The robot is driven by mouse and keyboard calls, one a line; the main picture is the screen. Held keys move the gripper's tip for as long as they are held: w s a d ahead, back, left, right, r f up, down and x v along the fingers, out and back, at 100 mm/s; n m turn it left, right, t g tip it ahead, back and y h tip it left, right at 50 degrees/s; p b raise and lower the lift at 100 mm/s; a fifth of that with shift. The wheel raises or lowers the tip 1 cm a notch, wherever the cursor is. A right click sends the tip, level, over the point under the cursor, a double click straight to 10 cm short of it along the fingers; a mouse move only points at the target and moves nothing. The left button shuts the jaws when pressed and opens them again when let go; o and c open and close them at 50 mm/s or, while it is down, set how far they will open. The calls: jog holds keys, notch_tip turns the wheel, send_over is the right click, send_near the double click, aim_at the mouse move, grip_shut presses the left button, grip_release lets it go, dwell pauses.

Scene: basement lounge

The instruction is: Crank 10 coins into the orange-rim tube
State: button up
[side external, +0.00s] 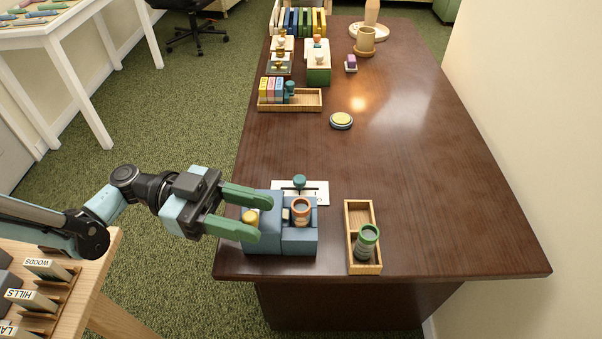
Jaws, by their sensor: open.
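A blue-grey block device (281,238) stands on the near left part of the dark wooden table, with a yellow round piece on its left. The orange-rim tube (301,212) stands upright at the device's right side. A teal knob (299,182) shows just behind it, over a white plate; I cannot tell whether it is the crank. Coins inside the tubes cannot be made out.
The wooden tray (354,213) lies right of the device. A yellow-topped disc (341,119) sits mid-table. A tray of coloured blocks (309,103), several small devices and a pestle-like item (371,13) stand farther back. The table's right middle is clear.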

jog(key=shift+d, duration=0.25)
grip_shut()
jog(key=shift+g, duration=0.3)
jog(key=shift+w+a+m+g+y, duration=0.1)
jog(key=shift+a+m+g+y, duration=0.3)
jog(key=shift+m+g+y, duration=0.6)
jog(key=shift+w+a+m+g+y, duration=0.1)
jog(key=shift+a+m+g+y, duration=0.4)
jog(key=shift+m+g, duration=0.85)
jog(key=shift+w+a+m+g+y, duration=0.1)
jog(key=shift+a+m+g+y, duration=0.15)
jog(key=shift+m+g+y, duration=0.95)
jog(key=shift+n+g+h, duration=0.3)
jog(key=shift+n+g, duration=0.05)
jog(key=shift+n, duration=0.1)
